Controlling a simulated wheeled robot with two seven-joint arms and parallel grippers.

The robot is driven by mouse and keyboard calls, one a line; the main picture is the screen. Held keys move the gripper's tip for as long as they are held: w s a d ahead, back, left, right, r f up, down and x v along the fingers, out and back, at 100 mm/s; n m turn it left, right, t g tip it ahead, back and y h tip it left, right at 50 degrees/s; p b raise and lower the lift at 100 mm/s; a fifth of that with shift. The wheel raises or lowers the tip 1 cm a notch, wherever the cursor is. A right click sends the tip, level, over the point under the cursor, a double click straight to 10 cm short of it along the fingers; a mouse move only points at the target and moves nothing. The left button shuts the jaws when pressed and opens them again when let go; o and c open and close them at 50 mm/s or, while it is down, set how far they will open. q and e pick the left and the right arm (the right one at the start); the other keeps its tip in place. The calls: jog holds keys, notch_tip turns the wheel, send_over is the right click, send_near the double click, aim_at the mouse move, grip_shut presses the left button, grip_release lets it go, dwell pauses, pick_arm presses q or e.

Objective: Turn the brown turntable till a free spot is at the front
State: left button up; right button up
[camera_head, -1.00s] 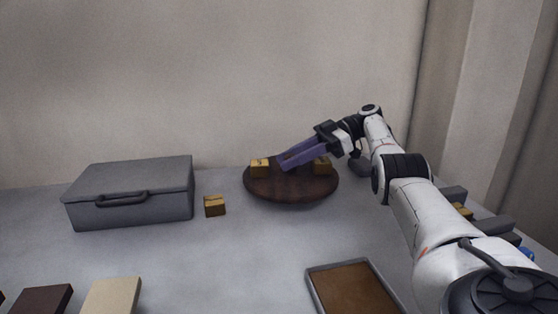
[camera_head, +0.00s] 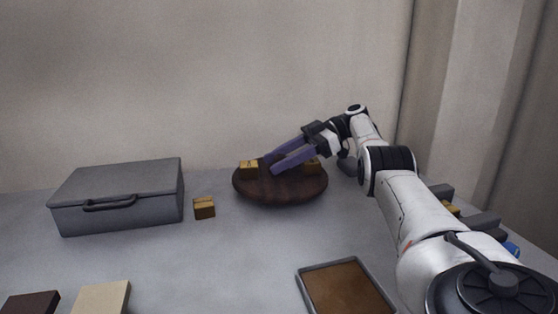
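The brown turntable (camera_head: 281,193) is a round disc on the table, back centre. A small yellow-brown box (camera_head: 249,164) stands on its left part. The front of the disc looks bare. My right gripper (camera_head: 268,164) reaches in from the right over the disc; its two purple fingers are apart, with the tips close to the left box. I cannot tell whether they touch the disc or the box. My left gripper is out of view.
A similar yellow-brown box (camera_head: 204,208) stands on the table between the turntable and a grey case (camera_head: 120,200). A brown-bottomed tray (camera_head: 345,290) lies at the front. Dark (camera_head: 30,304) and cream (camera_head: 102,297) blocks are front left. Grey items lie behind my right arm.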

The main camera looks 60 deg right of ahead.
aim_at(279, 156)
notch_tip(279, 156, up, 9)
jog(key=p, duration=0.4)
jog(key=shift+p, duration=0.3)
jog(key=shift+r+p, duration=0.55)
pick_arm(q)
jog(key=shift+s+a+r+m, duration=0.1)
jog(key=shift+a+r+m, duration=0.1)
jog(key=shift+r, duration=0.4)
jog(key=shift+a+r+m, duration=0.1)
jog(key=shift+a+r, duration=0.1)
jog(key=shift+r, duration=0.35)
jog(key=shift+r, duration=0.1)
